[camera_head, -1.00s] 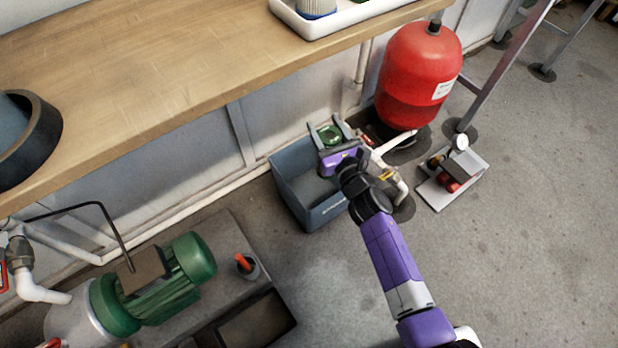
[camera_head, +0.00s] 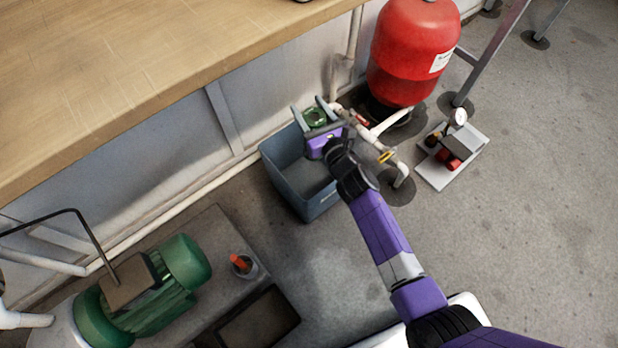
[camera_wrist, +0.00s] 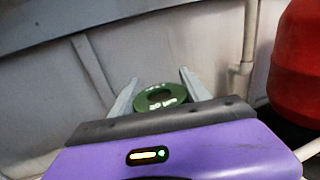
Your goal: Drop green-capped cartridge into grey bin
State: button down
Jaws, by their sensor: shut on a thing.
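The green-capped cartridge (camera_head: 315,117) is held between the two grey fingers of my gripper (camera_head: 313,112). Its round green cap with a dark centre also shows in the wrist view (camera_wrist: 161,97), between the fingers; the body below the cap is hidden behind the purple gripper housing. The grey bin (camera_head: 317,206) stands on the floor below the bench. In the head view my gripper overlaps the bin's far right part. The bin's visible inside looks empty, and its right part is hidden by my gripper. How high the cartridge is above the rim I cannot tell.
A wooden bench (camera_head: 130,70) overhangs at the left. A green motor (camera_head: 150,290) is at lower left. Open floor lies at the right.

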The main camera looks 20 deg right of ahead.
jog(key=shift+f, duration=0.15)
jog(key=shift+c, duration=2.2)
grip_release()
jog(key=shift+s, duration=0.1)
jog(key=s+p, duration=0.1)
jog(key=s, duration=0.6)
jog(key=shift+s+d+p, duration=0.3)
jog(key=shift+d, duration=0.05)
